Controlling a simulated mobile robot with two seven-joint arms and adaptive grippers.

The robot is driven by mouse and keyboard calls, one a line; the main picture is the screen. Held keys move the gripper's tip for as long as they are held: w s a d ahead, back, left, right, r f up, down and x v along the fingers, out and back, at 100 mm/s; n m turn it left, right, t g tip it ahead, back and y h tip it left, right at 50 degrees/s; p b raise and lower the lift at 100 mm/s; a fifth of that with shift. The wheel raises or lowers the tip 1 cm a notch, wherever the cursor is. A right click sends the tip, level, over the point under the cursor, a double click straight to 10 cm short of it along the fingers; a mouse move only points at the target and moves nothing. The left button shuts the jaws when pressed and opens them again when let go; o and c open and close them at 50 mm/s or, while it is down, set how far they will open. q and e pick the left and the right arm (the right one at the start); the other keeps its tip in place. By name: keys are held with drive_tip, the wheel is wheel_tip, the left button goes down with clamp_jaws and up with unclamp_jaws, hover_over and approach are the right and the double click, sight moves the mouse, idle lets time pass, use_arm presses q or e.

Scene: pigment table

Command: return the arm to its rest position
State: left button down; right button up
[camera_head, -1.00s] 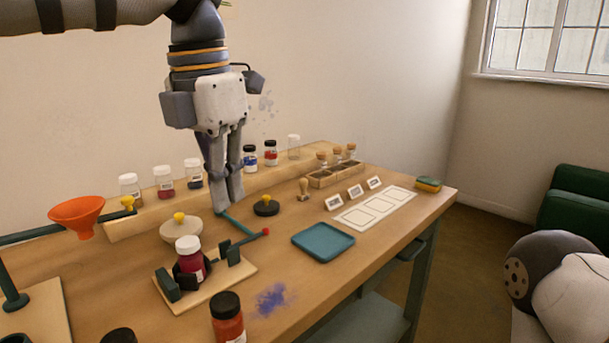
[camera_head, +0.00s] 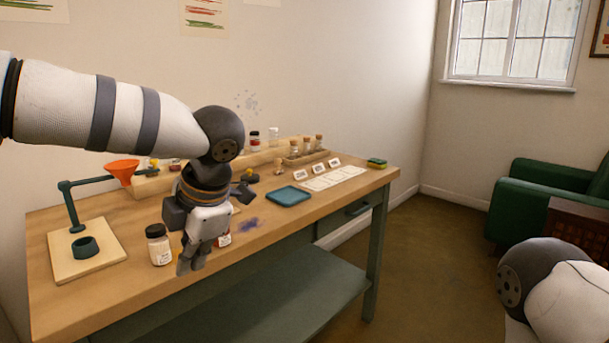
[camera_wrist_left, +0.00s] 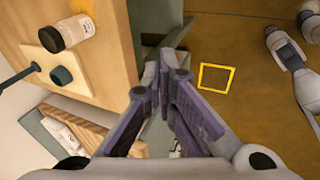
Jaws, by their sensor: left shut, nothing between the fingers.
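My left arm reaches in from the left in the head view. My left gripper (camera_head: 188,265) points down near the front edge of the wooden table (camera_head: 95,305). Its fingers are shut with nothing between them. In the left wrist view the fingers (camera_wrist_left: 168,85) point out past the table edge, over the floor. A white-labelled jar with a dark lid (camera_head: 158,246) stands just left of the gripper; it also shows in the left wrist view (camera_wrist_left: 72,32). My right gripper is not in view.
A stand with an orange funnel (camera_head: 122,169) is at the table's left. A teal tray (camera_head: 288,196) and white card strip (camera_head: 333,179) lie further right. Bottles line the back. A lower shelf (camera_head: 260,300) is under the table. A green armchair (camera_head: 540,190) stands at right.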

use_arm(q)
drive_tip(key=a+f+m+t+y, duration=0.1)
drive_tip(key=a+f+m, duration=0.1)
drive_tip(key=f, duration=0.3)
drive_tip(key=w+a+f+m+t+y, duration=0.1)
drive_tip(key=a+f+m, duration=0.15)
drive_tip(key=f, duration=0.25)
drive_tip(key=a+f+m+y, duration=0.1)
drive_tip(key=f+m, duration=0.2)
drive_tip(key=f, duration=0.2)
drive_tip(key=s+f+m+t+h, duration=0.1)
drive_tip(key=s+f+m+h, duration=0.2)
drive_tip(key=s+f+m, duration=0.75)
drive_tip(key=s+f+m+g+h, duration=0.2)
drive_tip(key=s+f+m+g, duration=0.1)
drive_tip(key=s, duration=1)
drive_tip(key=s+f+m+g+h, duration=0.2)
drive_tip(key=s+f+m, duration=0.3)
drive_tip(key=s, duration=0.9)
drive_tip(key=shift+s+d+g, duration=0.25)
drive_tip(key=shift+d+g, duration=0.1)
drive_tip(key=shift+g, duration=0.55)
